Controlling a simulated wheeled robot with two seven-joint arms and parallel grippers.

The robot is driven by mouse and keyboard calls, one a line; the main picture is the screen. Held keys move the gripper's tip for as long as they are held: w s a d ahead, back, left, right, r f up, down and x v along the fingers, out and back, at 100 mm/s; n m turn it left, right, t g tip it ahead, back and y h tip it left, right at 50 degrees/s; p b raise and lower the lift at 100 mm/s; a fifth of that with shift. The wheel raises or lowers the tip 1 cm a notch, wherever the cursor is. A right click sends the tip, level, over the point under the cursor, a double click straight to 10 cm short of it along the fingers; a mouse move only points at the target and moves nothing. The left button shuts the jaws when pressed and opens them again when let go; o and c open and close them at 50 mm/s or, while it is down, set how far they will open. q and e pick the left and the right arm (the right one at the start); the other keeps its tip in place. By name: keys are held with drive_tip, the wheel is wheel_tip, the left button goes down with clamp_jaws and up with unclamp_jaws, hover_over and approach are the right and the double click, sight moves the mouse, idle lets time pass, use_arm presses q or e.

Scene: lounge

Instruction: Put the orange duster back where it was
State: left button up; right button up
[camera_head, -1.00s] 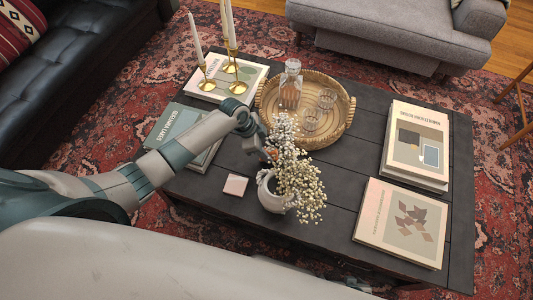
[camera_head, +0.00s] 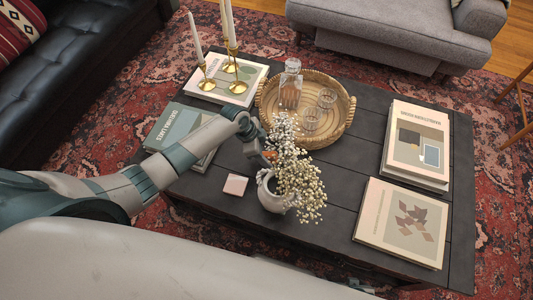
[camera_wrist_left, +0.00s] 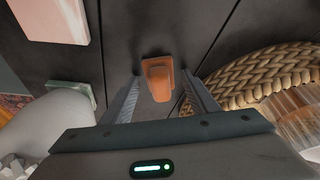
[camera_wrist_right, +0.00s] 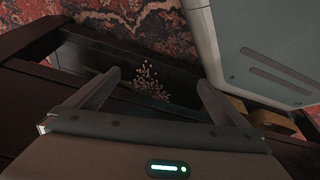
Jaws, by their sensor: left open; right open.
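The orange duster (camera_wrist_left: 158,78) stands out against the dark table in the left wrist view, between the two fingers of my left gripper (camera_wrist_left: 161,86). The fingers are open, one on each side of it; I cannot tell whether they touch it. In the head view only a small orange part of the duster (camera_head: 270,155) shows, next to my left gripper (camera_head: 262,155) and behind the white flowers. My right gripper (camera_wrist_right: 159,77) is open and empty in the right wrist view, near the dark table's edge. It is hidden in the head view.
A white vase of flowers (camera_head: 270,197) stands close in front of my left gripper. A woven tray (camera_head: 345,125) with a decanter (camera_head: 290,85) and glasses is just behind it. Books (camera_head: 400,221), candlesticks (camera_head: 232,85) and a small pale box (camera_head: 235,185) occupy the table.

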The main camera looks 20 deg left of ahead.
drive_tip(key=shift+a, duration=0.1)
use_arm(q)
drive_tip(key=shift+r, duration=0.15)
drive_tip(key=shift+a+r, duration=0.15)
drive_tip(key=shift+r, duration=0.15)
drive_tip(key=v, duration=1.1)
drive_tip(key=shift+p, duration=0.35)
use_arm(e)
drive_tip(key=shift+w+a+r+t, duration=0.2)
drive_tip(key=shift+w+a+t, duration=0.1)
use_arm(q)
drive_tip(key=shift+r, duration=0.1)
use_arm(e)
drive_tip(key=shift+a, duration=0.15)
